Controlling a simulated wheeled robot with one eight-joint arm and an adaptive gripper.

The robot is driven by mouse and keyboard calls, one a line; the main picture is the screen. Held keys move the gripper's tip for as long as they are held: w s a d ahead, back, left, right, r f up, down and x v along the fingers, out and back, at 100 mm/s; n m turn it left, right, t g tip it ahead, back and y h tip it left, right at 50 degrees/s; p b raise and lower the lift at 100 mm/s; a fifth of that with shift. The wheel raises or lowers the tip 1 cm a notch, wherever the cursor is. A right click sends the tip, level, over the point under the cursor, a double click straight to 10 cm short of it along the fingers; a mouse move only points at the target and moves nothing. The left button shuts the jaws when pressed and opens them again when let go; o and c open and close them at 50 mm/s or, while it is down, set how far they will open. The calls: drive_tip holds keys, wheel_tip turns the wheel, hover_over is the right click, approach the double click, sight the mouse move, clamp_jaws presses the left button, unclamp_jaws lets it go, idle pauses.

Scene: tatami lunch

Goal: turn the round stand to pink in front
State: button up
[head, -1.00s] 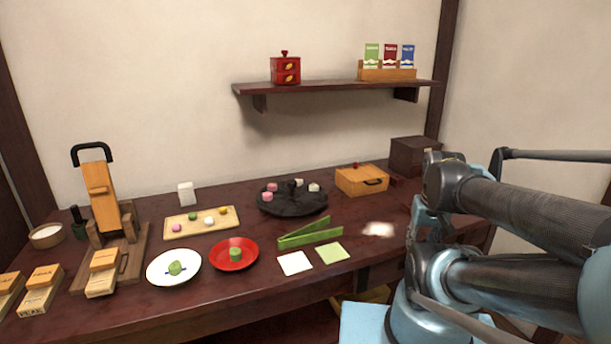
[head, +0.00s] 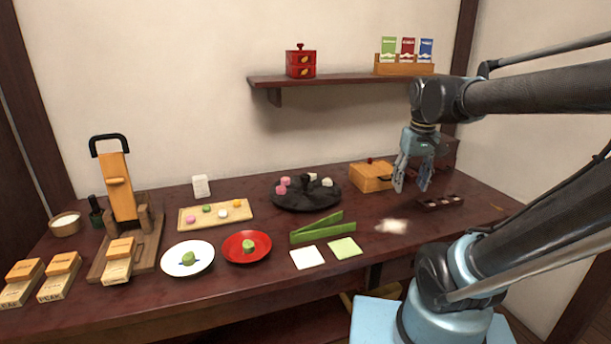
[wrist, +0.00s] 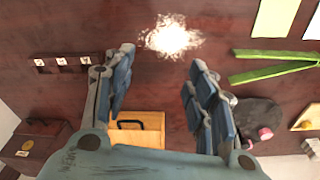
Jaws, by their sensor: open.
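The round stand (head: 305,202) is a dark turntable with a raised knob in the middle, at the back centre of the table. Pink sweets (head: 282,188) sit on its left side; pale sweets (head: 327,182) sit toward its back right. Its front rim looks bare. My gripper (head: 411,186) hangs open and empty above the table, to the right of the stand and apart from it. In the wrist view the stand (wrist: 256,112) lies right of my fingers, partly hidden by them, with a pink sweet (wrist: 265,133) showing.
A wooden box (head: 371,180) stands between the stand and my gripper. A small dark tray (head: 440,202) lies to the right. Green tongs (head: 318,230) lie in front of the stand. A white powder patch (head: 393,226) is nearby. The shelf (head: 350,79) overhangs the back.

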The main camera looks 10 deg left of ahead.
drive_tip(key=w+a+r+n, duration=0.2)
drive_tip(key=w+a+r, duration=0.35)
drive_tip(key=a, duration=0.25)
wheel_tip(320, 180, up, 4)
drive_tip(key=n+g, duration=0.1)
drive_tip(key=n, duration=0.3)
hover_over(305, 175)
wheel_tip(305, 175, down, 17)
drive_tip(key=shift+r, duration=0.15)
drive_tip(key=shift+c, duration=0.5)
clamp_jaws()
